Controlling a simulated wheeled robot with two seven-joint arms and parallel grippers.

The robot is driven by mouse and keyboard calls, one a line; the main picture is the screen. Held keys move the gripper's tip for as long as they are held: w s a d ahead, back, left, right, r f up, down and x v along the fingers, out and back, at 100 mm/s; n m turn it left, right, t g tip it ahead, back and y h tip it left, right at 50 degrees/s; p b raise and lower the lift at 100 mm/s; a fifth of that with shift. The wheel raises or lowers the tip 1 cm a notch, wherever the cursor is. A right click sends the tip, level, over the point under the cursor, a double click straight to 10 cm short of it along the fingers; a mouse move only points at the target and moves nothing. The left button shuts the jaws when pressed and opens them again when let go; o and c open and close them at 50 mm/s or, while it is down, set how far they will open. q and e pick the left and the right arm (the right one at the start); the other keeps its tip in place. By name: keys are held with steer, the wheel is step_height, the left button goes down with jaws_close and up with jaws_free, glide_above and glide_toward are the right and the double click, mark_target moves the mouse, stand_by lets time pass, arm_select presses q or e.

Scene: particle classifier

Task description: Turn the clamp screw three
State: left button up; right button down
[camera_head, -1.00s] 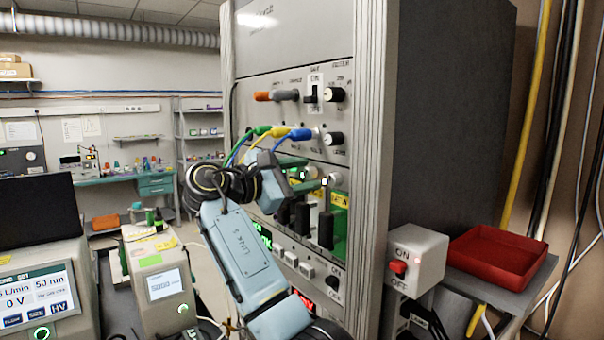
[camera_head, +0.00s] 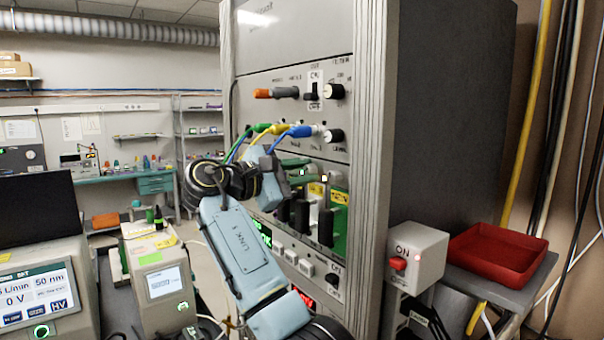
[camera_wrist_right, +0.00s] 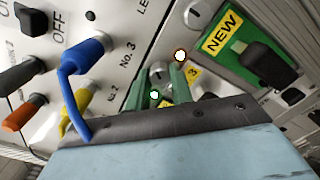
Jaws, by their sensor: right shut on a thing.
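My right gripper (camera_head: 302,170) comes up to the rack's lower panel in the head view, below the plugged cables. In the right wrist view its green fingers (camera_wrist_right: 168,76) are shut on a small silver slotted screw (camera_wrist_right: 157,71), the clamp screw, beside a small yellow label with a 3 (camera_wrist_right: 193,71). The fingers hide part of the screw, so how far it is turned cannot be told. Another silver screw (camera_wrist_right: 197,13) shows above, near the yellow NEW label (camera_wrist_right: 219,34). My left gripper is in neither view.
Blue (camera_head: 298,131), yellow (camera_head: 279,129) and green (camera_head: 262,128) cable plugs sit just above my gripper. Black levers (camera_head: 326,226) stand out below and right of it. A switch box (camera_head: 418,255) and red tray (camera_head: 498,252) are at the right.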

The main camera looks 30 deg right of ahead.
steer(key=m+b, duration=0.1)
steer(key=m, duration=0.5)
steer(key=shift+b, duration=0.35)
steer(key=m+b, duration=0.1)
steer(key=m, duration=0.2)
steer(key=shift+m, duration=0.3)
steer(key=m+b, duration=0.1)
steer(key=m, duration=0.2)
steer(key=shift+m+b, duration=0.3)
steer(key=shift+b, duration=0.05)
steer(key=m+b, duration=0.2)
steer(key=m, duration=0.4)
steer(key=shift+t, duration=0.3)
steer(key=m+b, duration=0.2)
steer(key=m, duration=0.4)
steer(key=shift+m, duration=0.3)
steer(key=c, duration=1.2)
jaws_free()
steer(key=shift+s+r, duration=0.1)
steer(key=shift+c, duration=0.2)
